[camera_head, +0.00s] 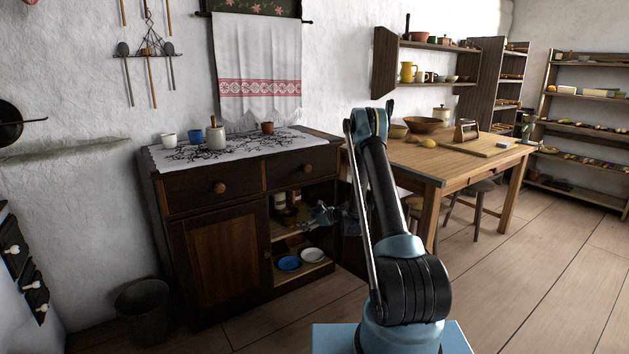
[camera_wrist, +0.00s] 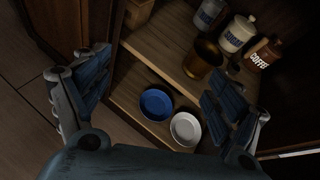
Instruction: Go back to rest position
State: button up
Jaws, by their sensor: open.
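My gripper (camera_head: 322,217) is open and empty, in front of the open right side of the dark wooden cabinet (camera_head: 215,245). In the wrist view my gripper (camera_wrist: 155,95) has its two fingers spread wide apart. Between and beyond them, a blue plate (camera_wrist: 157,104) and a white plate (camera_wrist: 186,129) lie side by side on the cabinet's lower shelf. They also show in the head view as the blue plate (camera_head: 289,263) and the white plate (camera_head: 312,255). The fingers appear apart from both plates. My arm rises and bends in front of the cabinet's right end.
The upper shelf holds a brass-coloured cup (camera_wrist: 203,58), a sugar jar (camera_wrist: 237,33) and a coffee jar (camera_wrist: 264,53). A wooden table (camera_head: 460,160) with stools stands to the right. A dark bucket (camera_head: 145,308) stands left of the cabinet. Floor at the right front is clear.

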jog(key=s+d+r+n+g+h, duration=0.1)
jog(key=s+d+r+n+h, duration=0.2)
jog(key=s+r, duration=0.55)
jog(key=s+d+r+n+g, duration=0.1)
jog(key=s+d+r+n, duration=0.2)
jog(key=s+r+n, duration=0.35)
jog(key=s+d+r+n+g+h, duration=0.1)
jog(key=s+d+r+n+h, duration=0.15)
jog(key=s+r, duration=0.75)
jog(key=s+d+r+n+h, duration=0.1)
jog(key=s+d+r+n, duration=0.15)
jog(key=s, duration=0.55)
jog(key=s+d+r+n+h, duration=0.1)
jog(key=s+d+n, duration=0.25)
jog(key=s, duration=0.55)
jog(key=s+d+f+n+g+h, duration=0.1)
jog(key=s+d+f+n, duration=0.1)
jog(key=s, duration=0.7)
jog(key=s+d+f+n+g+h, duration=0.1)
jog(key=s+d+f+n+h, duration=0.1)
jog(key=s+d, duration=0.4)
jog(key=s+f+n, duration=0.1)
jog(key=s+f, duration=0.1)
jog(key=s, duration=0.1)
jog(key=shift+s+f, duration=0.25)
jog(key=shift+s, duration=0.05)
jog(key=shift+a+h, duration=0.1)
jog(key=shift+h, duration=0.15)
